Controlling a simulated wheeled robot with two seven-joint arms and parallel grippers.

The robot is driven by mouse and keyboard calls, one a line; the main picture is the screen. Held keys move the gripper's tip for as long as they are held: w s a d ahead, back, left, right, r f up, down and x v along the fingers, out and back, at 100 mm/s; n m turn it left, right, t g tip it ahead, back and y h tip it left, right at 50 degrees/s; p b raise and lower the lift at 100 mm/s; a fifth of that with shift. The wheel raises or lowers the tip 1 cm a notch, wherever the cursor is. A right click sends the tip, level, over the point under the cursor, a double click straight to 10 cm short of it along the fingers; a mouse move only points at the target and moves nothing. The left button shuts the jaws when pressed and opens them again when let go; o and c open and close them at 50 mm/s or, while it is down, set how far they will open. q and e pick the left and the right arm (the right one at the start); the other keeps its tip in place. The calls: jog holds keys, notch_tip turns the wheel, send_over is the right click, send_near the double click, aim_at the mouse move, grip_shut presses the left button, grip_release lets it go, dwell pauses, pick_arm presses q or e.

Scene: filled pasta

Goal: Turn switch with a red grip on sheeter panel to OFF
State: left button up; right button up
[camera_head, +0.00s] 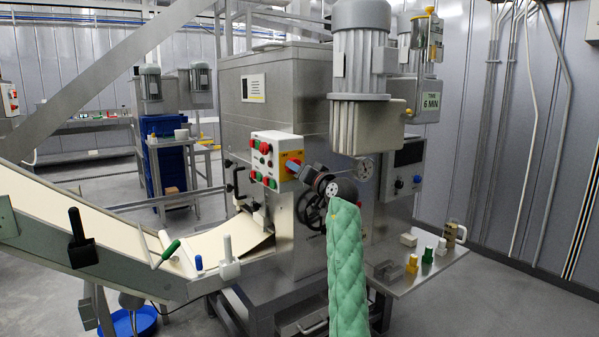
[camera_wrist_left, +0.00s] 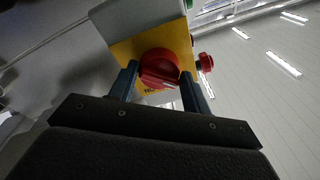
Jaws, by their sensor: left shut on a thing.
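The sheeter panel (camera_head: 262,150) is a white box with red and green buttons on the machine's front. A yellow plate (camera_head: 283,158) on its right side carries the switch. In the left wrist view the switch's red grip (camera_wrist_left: 160,66) is round, with a raised bar and a pale mark, on the yellow plate (camera_wrist_left: 125,52). My left gripper (camera_head: 293,166) is at the switch, its blue fingers on either side of the red grip and shut on it. In the head view the fingers largely hide the grip. Lettering below the grip is partly covered. My right gripper is not in view.
A red button (camera_wrist_left: 205,62) sticks out close to my finger in the left wrist view. A conveyor (camera_head: 100,215) runs in from the left. A side table (camera_head: 425,262) at the right holds several small blocks. A grey motor (camera_head: 362,60) stands above.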

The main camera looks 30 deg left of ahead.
pick_arm(q)
jog(key=o, duration=1)
jog(key=shift+a+f, duration=0.1)
jog(key=shift+f, duration=0.05)
jog(key=shift+c, duration=0.2)
jog(key=v, duration=0.7)
jog(key=shift+d+b, duration=0.3)
jog(key=shift+d, duration=0.05)
jog(key=shift+s, duration=0.1)
